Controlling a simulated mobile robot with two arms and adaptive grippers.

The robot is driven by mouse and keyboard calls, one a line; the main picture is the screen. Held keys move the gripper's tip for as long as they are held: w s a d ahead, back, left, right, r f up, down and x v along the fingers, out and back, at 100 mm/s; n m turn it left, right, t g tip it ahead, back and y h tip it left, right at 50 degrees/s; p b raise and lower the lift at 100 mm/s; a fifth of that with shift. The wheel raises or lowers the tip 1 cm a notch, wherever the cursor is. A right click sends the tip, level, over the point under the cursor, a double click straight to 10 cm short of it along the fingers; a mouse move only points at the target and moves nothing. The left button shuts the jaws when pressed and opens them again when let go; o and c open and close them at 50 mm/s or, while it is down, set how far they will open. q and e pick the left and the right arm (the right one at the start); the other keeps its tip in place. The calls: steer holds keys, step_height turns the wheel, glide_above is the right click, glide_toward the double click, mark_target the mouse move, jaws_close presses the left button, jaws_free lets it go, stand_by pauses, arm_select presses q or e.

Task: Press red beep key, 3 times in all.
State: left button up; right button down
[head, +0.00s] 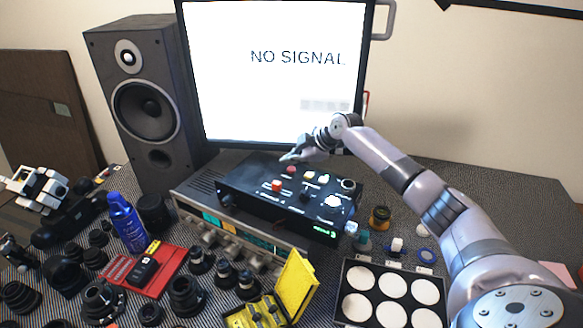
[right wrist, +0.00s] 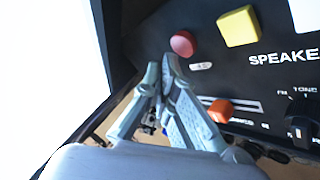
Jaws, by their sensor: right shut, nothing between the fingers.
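The black control box (head: 250,196) sits on top of a grey receiver. A round red key (head: 291,169) is near its back edge; it also shows in the right wrist view (right wrist: 182,43), with a small white label below it too small to read. My right gripper (head: 284,158) is shut and empty, its fingertips just beyond the red key at the box's back edge. In the right wrist view the fingertips (right wrist: 166,66) are close to the red key, with a small gap in the picture. Height above the panel is hard to judge.
An orange-red slider knob (head: 276,186) and a yellow key (right wrist: 238,27) are near the red key. The monitor (head: 270,90) reading NO SIGNAL stands right behind. A speaker (head: 145,100) is left; lens parts, a red tray (head: 150,283) and white discs (head: 391,285) crowd the front.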

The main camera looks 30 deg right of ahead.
mark_target(291, 170)
steer(key=shift+r+p, duration=1.85)
steer(key=shift+r, duration=0.7)
